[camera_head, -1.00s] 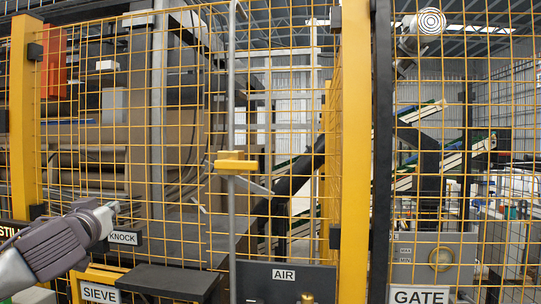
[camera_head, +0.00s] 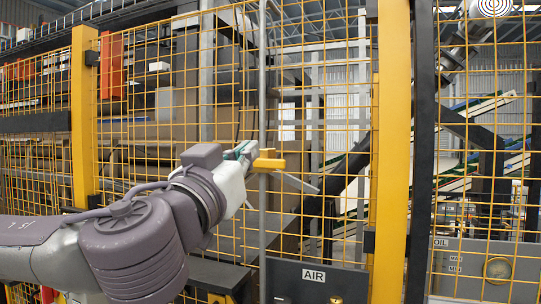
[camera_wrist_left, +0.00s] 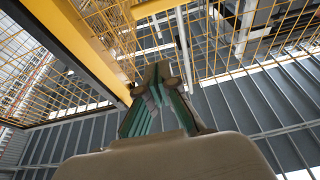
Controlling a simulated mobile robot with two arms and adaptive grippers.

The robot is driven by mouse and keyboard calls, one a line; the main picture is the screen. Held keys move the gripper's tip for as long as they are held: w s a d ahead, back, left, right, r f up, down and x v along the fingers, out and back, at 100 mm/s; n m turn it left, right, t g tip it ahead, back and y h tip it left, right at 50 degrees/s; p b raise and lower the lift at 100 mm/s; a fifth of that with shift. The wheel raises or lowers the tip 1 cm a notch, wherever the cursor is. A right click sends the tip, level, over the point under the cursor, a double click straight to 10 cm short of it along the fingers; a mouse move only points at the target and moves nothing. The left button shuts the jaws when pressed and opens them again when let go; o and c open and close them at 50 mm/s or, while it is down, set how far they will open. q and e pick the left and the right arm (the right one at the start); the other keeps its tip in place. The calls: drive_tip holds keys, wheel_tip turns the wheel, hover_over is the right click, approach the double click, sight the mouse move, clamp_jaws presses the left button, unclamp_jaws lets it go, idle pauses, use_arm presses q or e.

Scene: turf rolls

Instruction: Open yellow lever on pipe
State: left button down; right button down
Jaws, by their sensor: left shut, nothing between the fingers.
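The yellow lever (camera_head: 268,160) sits on a thin vertical grey pipe (camera_head: 262,90) in front of the yellow mesh fence in the head view. A yellow piece (camera_wrist_left: 155,7) at the top edge of that view may be the lever. My right gripper is not in view.
A yellow fence post (camera_head: 391,150) and a dark post beside it stand right of the pipe. A dark panel labelled AIR (camera_head: 314,276) is below the lever. Yellow mesh (camera_head: 140,120) spans behind the arm. A box marked OIL (camera_head: 485,265) is at the right.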

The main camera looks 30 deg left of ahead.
use_arm(q)
wheel_tip(320, 180, up, 4)
drive_tip(key=f+p, duration=0.1)
drive_tip(key=p, duration=0.5)
hover_over(267, 163)
drive_tip(key=d, duration=0.1)
drive_tip(key=f, duration=0.2)
drive_tip(key=s+f+p, duration=0.1)
drive_tip(key=shift+s+d+f, duration=0.15)
drive_tip(key=shift+d+f, duration=0.05)
drive_tip(key=shift+f, duration=0.2)
